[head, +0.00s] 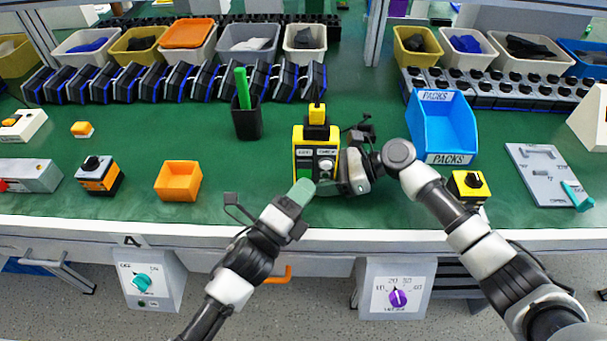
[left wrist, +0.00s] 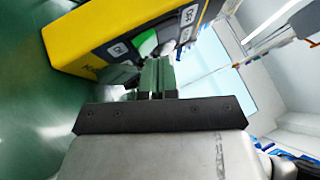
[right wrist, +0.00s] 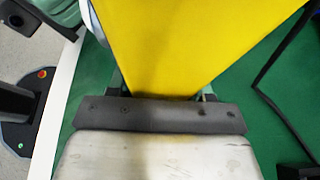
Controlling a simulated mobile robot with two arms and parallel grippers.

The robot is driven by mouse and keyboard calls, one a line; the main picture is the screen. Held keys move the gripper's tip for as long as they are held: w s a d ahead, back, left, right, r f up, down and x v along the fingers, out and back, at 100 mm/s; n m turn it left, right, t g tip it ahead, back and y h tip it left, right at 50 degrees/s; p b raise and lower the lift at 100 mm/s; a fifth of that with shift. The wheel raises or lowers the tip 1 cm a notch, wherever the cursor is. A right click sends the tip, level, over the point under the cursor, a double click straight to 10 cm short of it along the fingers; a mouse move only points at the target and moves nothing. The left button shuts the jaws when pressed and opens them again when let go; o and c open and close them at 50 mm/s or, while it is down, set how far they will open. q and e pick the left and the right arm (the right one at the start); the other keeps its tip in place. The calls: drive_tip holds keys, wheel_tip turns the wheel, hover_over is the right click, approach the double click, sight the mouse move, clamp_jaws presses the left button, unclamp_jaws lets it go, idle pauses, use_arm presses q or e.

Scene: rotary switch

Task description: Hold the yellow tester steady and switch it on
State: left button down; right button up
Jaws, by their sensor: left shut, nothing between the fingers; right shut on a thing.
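The yellow tester (head: 299,137) stands upright on the green bench, with a dark front panel, a pale round knob (head: 325,165) and a green part at its lower left. My right gripper (head: 346,172) is shut on the tester at its right side; the yellow body (right wrist: 200,45) fills the right wrist view between the fingers. My left gripper (head: 303,190) is shut and empty just in front of the tester's lower front. In the left wrist view its fingertips (left wrist: 157,72) are close to the panel near a green part (left wrist: 147,45); I cannot tell whether they touch it.
A black cup (head: 246,122) with a green stick stands left of the tester. An orange box (head: 178,182) lies further left. A blue PACKS bin (head: 441,128) and a small yellow-and-black switch box (head: 468,184) are right, near my right arm. The bench front edge (head: 330,238) runs below.

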use_arm(q)
drive_tip(key=shift+w, duration=0.35)
idle(0.4)
drive_tip(key=shift+s, duration=0.1)
drive_tip(key=shift+s, duration=0.75)
drive_tip(key=s, duration=0.3)
drive_tip(key=s+r, duration=0.1)
drive_tip(key=s, duration=0.1)
idle(0.4)
use_arm(e)
drive_tip(key=o, duration=1)
drive_tip(key=shift+o, duration=0.2)
